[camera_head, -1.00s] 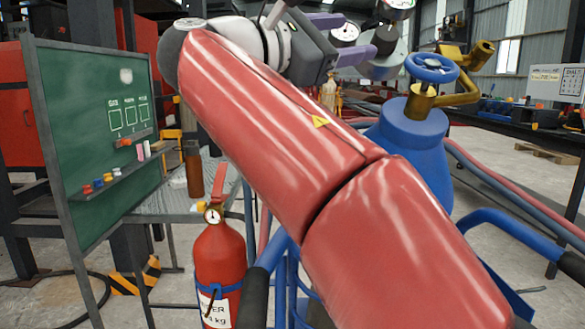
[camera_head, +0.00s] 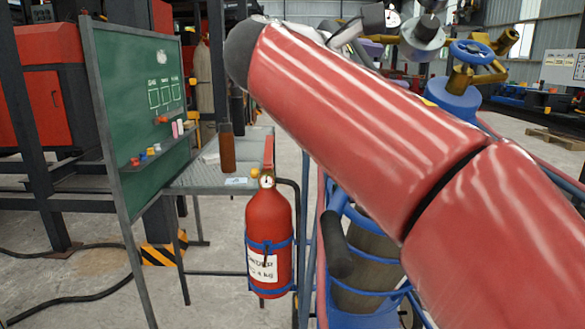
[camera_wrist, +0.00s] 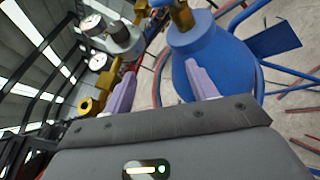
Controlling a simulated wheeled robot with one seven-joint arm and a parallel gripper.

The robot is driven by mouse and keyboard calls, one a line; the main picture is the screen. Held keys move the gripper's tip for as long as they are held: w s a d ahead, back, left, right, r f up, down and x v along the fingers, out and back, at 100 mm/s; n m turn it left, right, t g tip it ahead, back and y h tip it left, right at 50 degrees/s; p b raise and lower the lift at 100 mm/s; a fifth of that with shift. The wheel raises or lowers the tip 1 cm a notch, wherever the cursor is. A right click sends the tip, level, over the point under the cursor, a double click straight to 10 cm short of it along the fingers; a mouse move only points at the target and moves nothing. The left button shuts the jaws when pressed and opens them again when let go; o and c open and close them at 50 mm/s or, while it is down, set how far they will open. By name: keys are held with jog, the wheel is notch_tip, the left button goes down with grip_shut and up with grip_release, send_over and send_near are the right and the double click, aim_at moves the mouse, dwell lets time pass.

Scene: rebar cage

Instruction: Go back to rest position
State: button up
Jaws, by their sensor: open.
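My gripper (camera_wrist: 160,86) is open in the wrist view, its two purple fingers apart and nothing seen between them. The blue gas cylinder (camera_wrist: 203,50) is beyond and beside the right finger; a regulator (camera_wrist: 124,42) with round gauges (camera_wrist: 97,60) is beyond the left finger. In the head view, my red arm hides most of the gripper. The blue handwheel (camera_head: 471,52) and brass valve (camera_head: 462,78) show above the arm at upper right, and the cylinder's blue shoulder (camera_head: 455,100) is mostly covered.
A red fire extinguisher (camera_head: 269,235) hangs upright on the blue cart frame (camera_head: 310,255), below and left of my arm. A green chalkboard (camera_head: 137,105) stands at left, next to a metal table (camera_head: 205,183) with a brown bottle (camera_head: 227,150). Hoses lie on the floor.

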jog(key=s+d+f+m+g+y, duration=0.1)
jog(key=s+d+f+m+y, duration=0.15)
jog(key=f, duration=0.75)
jog(key=s+d+f+m+g+y, duration=0.2)
jog(key=s+d+f+y, duration=0.15)
jog(key=f, duration=0.55)
jog(key=s+a+f+m+y, duration=0.2)
jog(key=s+f+m+y, duration=0.2)
jog(key=s+f, duration=0.3)
jog(key=s+a+f+m+g+y, duration=0.1)
jog(key=s+f+m+y, duration=0.3)
jog(key=f, duration=1.1)
jog(key=s+m, duration=0.2)
jog(key=m, duration=0.1)
jog(key=shift+s+a+f+g, duration=0.25)
jog(key=shift+s+a+g, duration=0.05)
jog(key=shift+s+a, duration=0.1)
jog(key=shift+m, duration=0.25)
